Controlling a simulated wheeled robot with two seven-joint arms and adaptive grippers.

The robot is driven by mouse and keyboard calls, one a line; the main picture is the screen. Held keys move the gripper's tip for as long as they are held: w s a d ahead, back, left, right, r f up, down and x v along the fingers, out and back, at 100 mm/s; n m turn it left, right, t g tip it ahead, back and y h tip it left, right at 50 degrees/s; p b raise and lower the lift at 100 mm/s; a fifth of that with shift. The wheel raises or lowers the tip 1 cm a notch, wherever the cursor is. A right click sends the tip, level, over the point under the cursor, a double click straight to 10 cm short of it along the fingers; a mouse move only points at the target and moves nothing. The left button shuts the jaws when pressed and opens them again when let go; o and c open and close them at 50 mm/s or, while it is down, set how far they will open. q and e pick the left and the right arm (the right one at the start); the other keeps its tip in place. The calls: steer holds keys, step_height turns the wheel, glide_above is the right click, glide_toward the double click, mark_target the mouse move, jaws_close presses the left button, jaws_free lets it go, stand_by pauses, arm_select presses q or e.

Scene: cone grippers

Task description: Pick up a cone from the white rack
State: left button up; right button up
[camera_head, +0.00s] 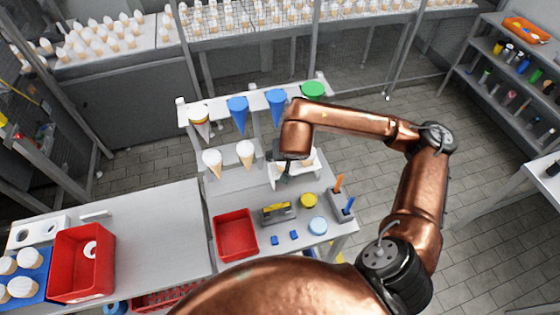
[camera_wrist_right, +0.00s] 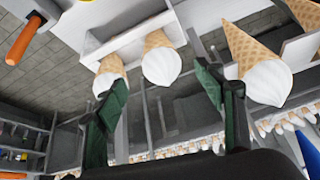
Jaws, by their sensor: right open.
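The white rack (camera_head: 224,187) stands in the middle of the head view, with wafer cones topped with white in its lower row. Two of them, a left cone (camera_head: 212,160) and a right cone (camera_head: 246,152), hang clear of my arm. My right gripper (camera_head: 285,170) is at the right end of this row and partly hides the cones there. In the wrist view my right gripper (camera_wrist_right: 161,88) is open and empty. A cone (camera_wrist_right: 161,62) shows between its green fingers, a second cone (camera_wrist_right: 109,74) is by the left finger, and a third cone (camera_wrist_right: 259,72) is beyond the right finger. My left gripper is out of view.
Blue cones (camera_head: 238,110) and a green one (camera_head: 313,90) sit in the rack's upper row. A red tray (camera_head: 236,236), a yellow round item (camera_head: 309,200) and a holder with orange and blue handles (camera_head: 341,204) are on the table in front.

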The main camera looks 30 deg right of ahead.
mark_target(283, 167)
steer(key=shift+w+d+f+h, duration=0.3)
steer(key=shift+w+d+f, duration=0.35)
steer(key=shift+f, duration=0.25)
steer(key=f, duration=0.1)
steer(key=w+f+p, duration=0.1)
steer(key=f, duration=0.2)
steer(key=shift+w+a, duration=0.25)
steer(key=shift+w, duration=0.05)
steer(key=shift+w+d+f, duration=0.2)
steer(key=shift+w+f, duration=0.05)
steer(key=shift+f, duration=0.35)
steer(key=shift+c, duration=0.3)
steer(key=c, duration=0.9)
steer(key=shift+r, duration=0.1)
